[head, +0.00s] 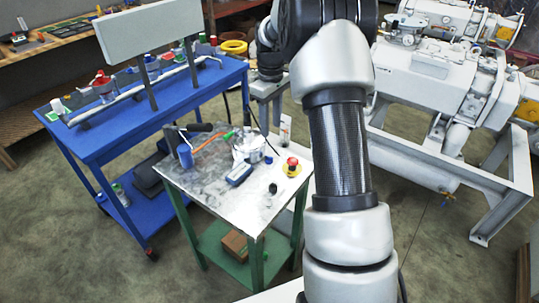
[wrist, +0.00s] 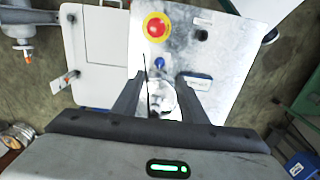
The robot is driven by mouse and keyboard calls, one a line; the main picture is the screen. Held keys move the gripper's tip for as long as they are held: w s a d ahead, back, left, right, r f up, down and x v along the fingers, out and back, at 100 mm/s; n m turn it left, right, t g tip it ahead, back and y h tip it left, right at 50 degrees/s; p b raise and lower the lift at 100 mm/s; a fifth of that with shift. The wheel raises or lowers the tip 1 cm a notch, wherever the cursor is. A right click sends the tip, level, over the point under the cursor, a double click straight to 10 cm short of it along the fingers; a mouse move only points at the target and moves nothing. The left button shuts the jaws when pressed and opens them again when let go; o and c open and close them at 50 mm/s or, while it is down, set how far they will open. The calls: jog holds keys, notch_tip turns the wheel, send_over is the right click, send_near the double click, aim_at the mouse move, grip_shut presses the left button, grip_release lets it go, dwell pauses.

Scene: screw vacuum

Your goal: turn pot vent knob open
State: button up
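The metal pot (head: 248,148) stands on the grey top of the green-legged table (head: 217,205). In the wrist view the pale pot (wrist: 163,98) lies between my gripper's fingers, partly cut off by the gripper body. A small blue knob-like piece (wrist: 159,63) shows at its edge, just beyond the fingertips; I cannot tell for sure whether it is the vent knob. My gripper (wrist: 160,82) is open, with its two dark fingers apart and nothing visibly clamped. Its height above the pot is unclear. In the head view, its fingers cannot be made out.
A red and yellow stop button (head: 292,166), a black knob (head: 272,188), a blue device (head: 239,174) and a blue cup (head: 185,155) share the tabletop. A blue bench (head: 110,132) stands left; white pump machinery (head: 425,95) stands right. The front left tabletop is clear.

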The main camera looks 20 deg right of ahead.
aim_at(270, 157)
notch_tip(270, 157, down, 13)
jog(key=shift+r+b, duration=0.2)
jog(key=shift+b, duration=0.5)
grip_shut()
